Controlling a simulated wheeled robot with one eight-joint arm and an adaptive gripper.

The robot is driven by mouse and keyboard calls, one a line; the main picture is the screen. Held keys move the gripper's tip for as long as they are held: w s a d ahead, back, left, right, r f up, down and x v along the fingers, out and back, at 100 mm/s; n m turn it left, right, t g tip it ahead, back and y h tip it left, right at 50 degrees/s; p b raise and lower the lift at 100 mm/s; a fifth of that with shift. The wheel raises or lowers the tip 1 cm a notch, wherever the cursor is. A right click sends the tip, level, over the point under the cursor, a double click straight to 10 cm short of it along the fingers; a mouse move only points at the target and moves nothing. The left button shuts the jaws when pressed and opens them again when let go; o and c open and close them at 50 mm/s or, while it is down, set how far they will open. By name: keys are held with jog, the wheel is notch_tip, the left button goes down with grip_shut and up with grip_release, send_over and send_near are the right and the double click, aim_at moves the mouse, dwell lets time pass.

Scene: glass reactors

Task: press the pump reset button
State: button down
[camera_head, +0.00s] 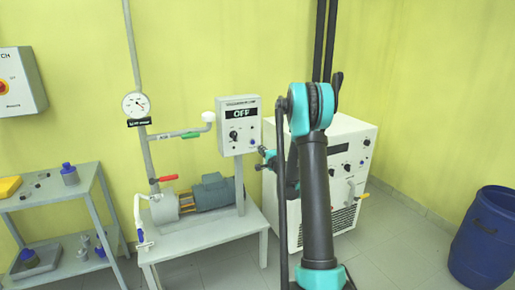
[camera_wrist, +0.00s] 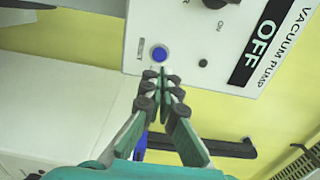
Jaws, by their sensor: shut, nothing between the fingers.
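The grey-white vacuum pump control box (camera_head: 239,112) stands on a post above the pump and shows OFF. In the wrist view its panel (camera_wrist: 185,28) appears turned sideways, with a round blue button (camera_wrist: 159,54) in a pale ring near one edge. In the head view my gripper (camera_head: 264,158) is small, near the box's lower right.
A black knob (camera_head: 233,135) is on the same panel. The pump motor (camera_head: 213,191) sits on a grey table (camera_head: 205,232) below. A white cabinet unit (camera_head: 352,150) stands close behind my arm. A blue barrel (camera_head: 482,235) is far right, and a shelf cart (camera_head: 55,197) left.

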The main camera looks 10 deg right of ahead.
jog(key=v, duration=0.6)
jog(key=shift+s, duration=0.2)
jog(key=s+a+f+n+g+y, duration=0.1)
jog(key=s+a+n+g, duration=0.4)
jog(key=s, duration=0.5)
jog(key=s+a+n+g+y, duration=0.1)
jog(key=s+a+n+g, duration=0.1)
jog(key=s+a+n, duration=0.6)
jog(key=s+d+f+g+h, duration=0.2)
jog(key=s+f, duration=0.1)
jog(key=s, duration=0.6)
jog(key=s+d+f+n+g+h, duration=0.1)
jog(key=s+d+f+g+h, duration=0.1)
jog(key=s, duration=0.7)
jog(key=s+d+f+n+g+h, duration=0.1)
jog(key=s+d+f, duration=0.3)
jog(key=s, duration=0.5)
jog(key=shift+s+f+g+h, duration=0.3)
jog(key=shift+g+h, duration=0.3)
jog(key=shift+h, duration=0.1)
jog(key=c, duration=2.2)
grip_release()
